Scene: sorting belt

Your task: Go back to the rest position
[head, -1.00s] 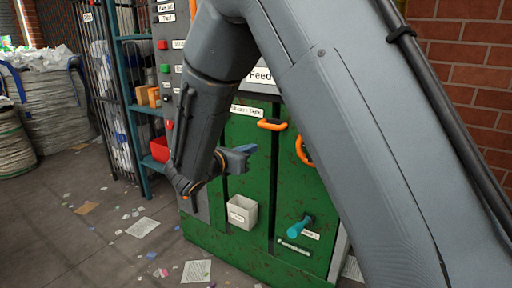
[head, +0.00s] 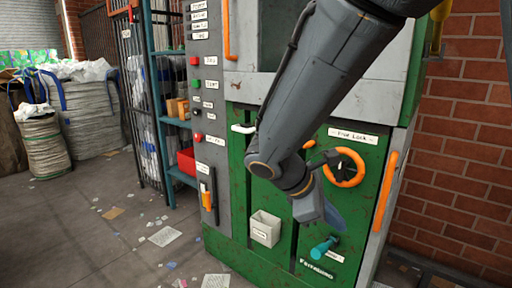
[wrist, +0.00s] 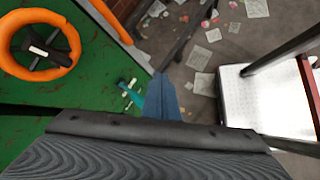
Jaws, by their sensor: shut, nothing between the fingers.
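My gripper (head: 322,212) hangs at the end of my arm in front of the green machine (head: 220,235) in the head view. Its blue-grey fingers are closed together and empty. They also show in the wrist view (wrist: 162,97), pointing away over the floor. In the head view the gripper is below and left of the orange handwheel (head: 360,170) and above the teal handle (head: 322,248). I cannot tell its exact gap from the machine. The handwheel is at the upper left in the wrist view.
A grey panel of buttons (head: 208,110) stands left of the green doors. A small white bin (head: 265,229) is on the machine front. Teal shelves with a red bin (head: 187,161) and white sacks are further left. A brick wall (head: 465,150) closes the right. Papers litter the open floor.

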